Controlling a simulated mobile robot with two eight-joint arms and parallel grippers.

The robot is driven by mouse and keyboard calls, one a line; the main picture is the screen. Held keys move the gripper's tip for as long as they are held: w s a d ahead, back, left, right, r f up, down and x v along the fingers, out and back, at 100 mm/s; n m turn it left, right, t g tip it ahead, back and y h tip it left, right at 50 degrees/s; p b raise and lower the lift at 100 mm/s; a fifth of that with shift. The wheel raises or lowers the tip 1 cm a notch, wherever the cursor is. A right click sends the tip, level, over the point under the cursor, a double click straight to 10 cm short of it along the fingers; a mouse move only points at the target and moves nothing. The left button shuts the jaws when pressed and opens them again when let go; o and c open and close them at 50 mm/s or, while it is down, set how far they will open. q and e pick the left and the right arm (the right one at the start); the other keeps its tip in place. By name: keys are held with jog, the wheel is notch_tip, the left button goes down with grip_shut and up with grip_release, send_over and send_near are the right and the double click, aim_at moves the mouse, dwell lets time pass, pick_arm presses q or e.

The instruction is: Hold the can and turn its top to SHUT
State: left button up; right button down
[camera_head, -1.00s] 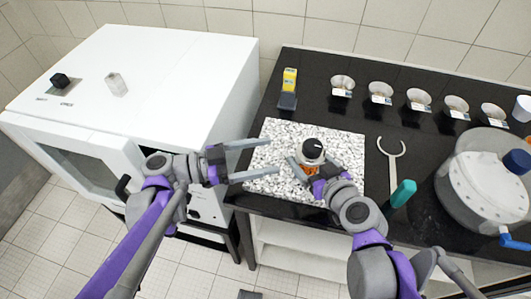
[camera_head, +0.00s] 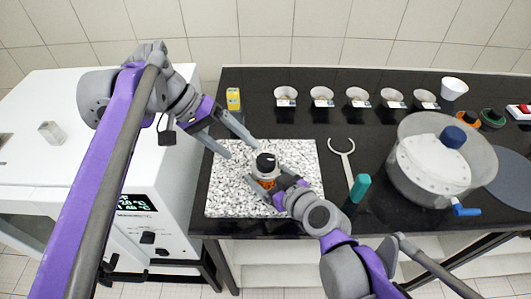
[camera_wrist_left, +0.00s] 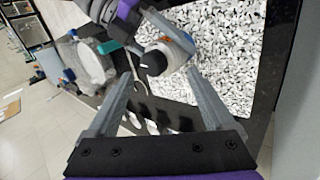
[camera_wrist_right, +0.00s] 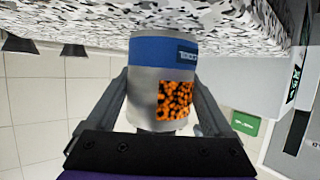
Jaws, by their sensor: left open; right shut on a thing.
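The can (camera_head: 264,174) stands on the speckled mat and has a black knob-like top (camera_head: 266,160) with a small white mark. Any wording on the top is too small to read. My right gripper (camera_head: 265,188) is shut on the can's body from the front. In the right wrist view its fingers flank the silver can (camera_wrist_right: 145,85), which shows a blue band and an orange-black patch. My left gripper (camera_head: 242,151) is open and empty, up and to the left of the top. In the left wrist view the black top (camera_wrist_left: 153,63) shows between and beyond its open fingers, apart from them.
The speckled mat (camera_head: 225,195) lies on the black counter. Several small bowls (camera_head: 286,98) line the back, with a yellow-topped object (camera_head: 233,98) at their left. A fork-ended tool (camera_head: 343,150), a teal handle (camera_head: 358,190) and a clear-walled pot (camera_head: 420,185) are to the right.

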pick_arm(q)
jog(key=d+r+n+g+y, duration=0.1)
jog(key=d+r+n+y, duration=0.2)
jog(key=d+y, duration=0.1)
jog(key=n+t+y, duration=0.1)
jog(key=n+y, duration=0.3)
send_near(266, 158)
jog(key=f, duration=0.8)
jog(key=shift+s+a+f, duration=0.2)
jog(key=shift+f, duration=0.15)
grip_shut()
